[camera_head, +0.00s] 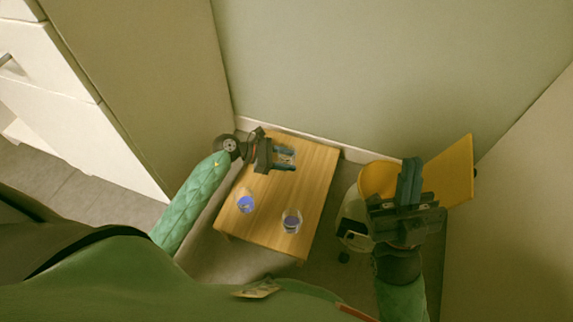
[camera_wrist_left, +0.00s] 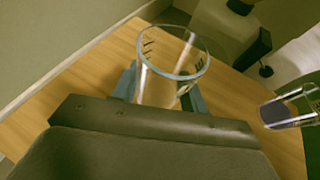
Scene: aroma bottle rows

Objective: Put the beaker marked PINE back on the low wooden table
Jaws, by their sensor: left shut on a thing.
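My left gripper (camera_head: 285,158) is shut on a clear glass beaker (camera_wrist_left: 172,70) over the far part of the low wooden table (camera_head: 318,185). In the left wrist view the beaker looks empty and carries dark marks; I cannot read its name. The fingers clasp its sides, and I cannot tell whether its base touches the table. A beaker with blue contents (camera_head: 246,203) stands near the table's left edge. A beaker with dark purple contents (camera_head: 291,221) stands near the front. My right gripper (camera_head: 411,170) is right of the table; its finger gap does not show.
The table's right side is clear.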

